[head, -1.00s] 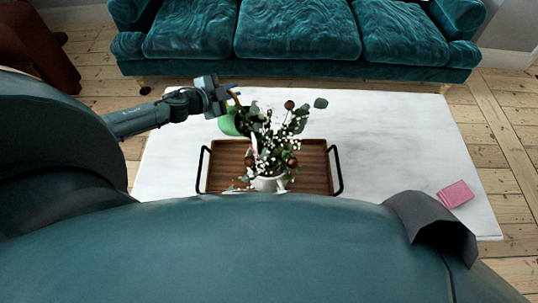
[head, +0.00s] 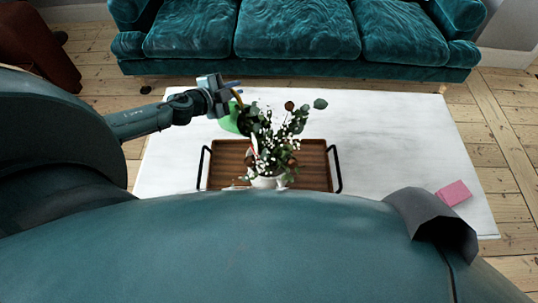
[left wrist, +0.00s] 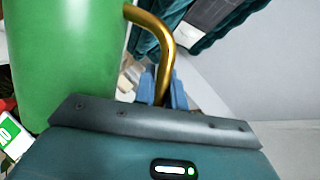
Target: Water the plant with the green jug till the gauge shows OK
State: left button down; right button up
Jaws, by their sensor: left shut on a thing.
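My left gripper (head: 232,90) is shut on the gold handle of the green jug (head: 230,122), holding it at the left of the plant. The left wrist view shows the jug (left wrist: 65,60) large, with its handle (left wrist: 168,50) between the blue fingertips (left wrist: 165,92). The plant (head: 280,130), leafy with small white flowers, stands in a white pot (head: 267,183) and partly hides the jug. A narrow red and white piece (head: 254,145) shows among the leaves. A green and white label (left wrist: 12,135) is cut off in the left wrist view; I cannot read the gauge. My right gripper is out of view.
The pot stands on a wooden tray (head: 315,170) with black handles, on a white table (head: 390,140). A pink block (head: 454,193) lies at the table's right. A teal sofa (head: 300,30) stands behind.

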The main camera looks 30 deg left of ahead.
pick_arm(q)
jog(key=shift+d+r, duration=0.15)
jog(key=shift+r, duration=0.15)
jog(key=shift+s+d+r, duration=0.1)
jog(key=shift+d+r, duration=0.1)
jog(key=shift+r, duration=0.05)
jog(key=shift+d, duration=0.1)
jog(key=shift+s+d+m+p, duration=0.2)
jog(key=shift+d+m+p, duration=0.15)
jog(key=shift+d, duration=0.1)
jog(key=shift+s+d+r, duration=0.1)
jog(key=shift+d+r, duration=0.05)
jog(key=shift+d, duration=0.05)
